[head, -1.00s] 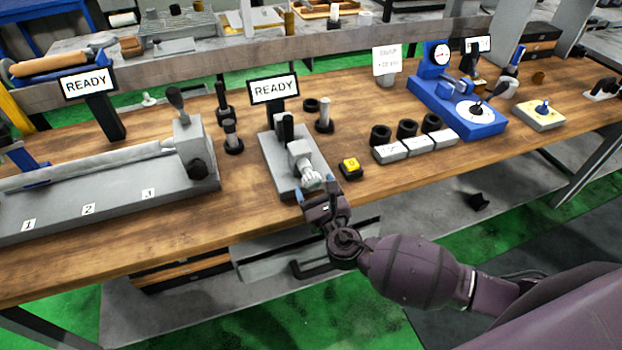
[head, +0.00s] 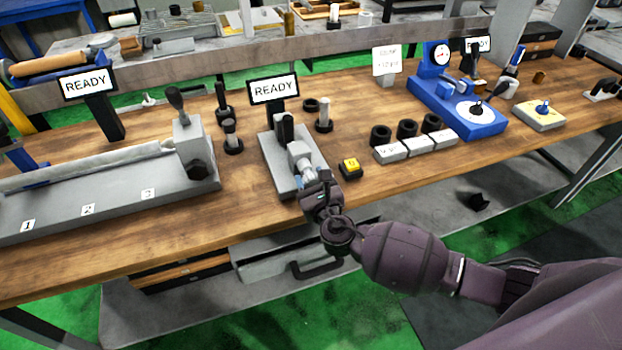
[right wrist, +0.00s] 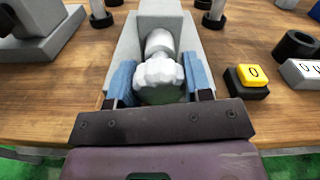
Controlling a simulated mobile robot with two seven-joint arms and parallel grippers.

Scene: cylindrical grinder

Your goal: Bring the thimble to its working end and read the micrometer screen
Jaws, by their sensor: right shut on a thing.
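The bench micrometer has a grey base (head: 279,175) and a screen (head: 274,90) on a dark post behind it, reading READY. Its pale, ridged thimble (right wrist: 160,72) points toward me in the right wrist view. My right gripper (head: 317,184) is at the near end of the micrometer, shut on the thimble. In the right wrist view its blue fingers (right wrist: 160,82) stand on either side of the thimble. In the head view the gripper hides most of the thimble. My left gripper is not in view.
A yellow button (head: 349,164) on a black base stands close right of the micrometer. Black rings (head: 406,129) stand behind white labelled blocks (head: 417,146). A long grey fixture (head: 110,200) with another READY screen (head: 88,84) lies left. A blue dial gauge (head: 455,105) stands right.

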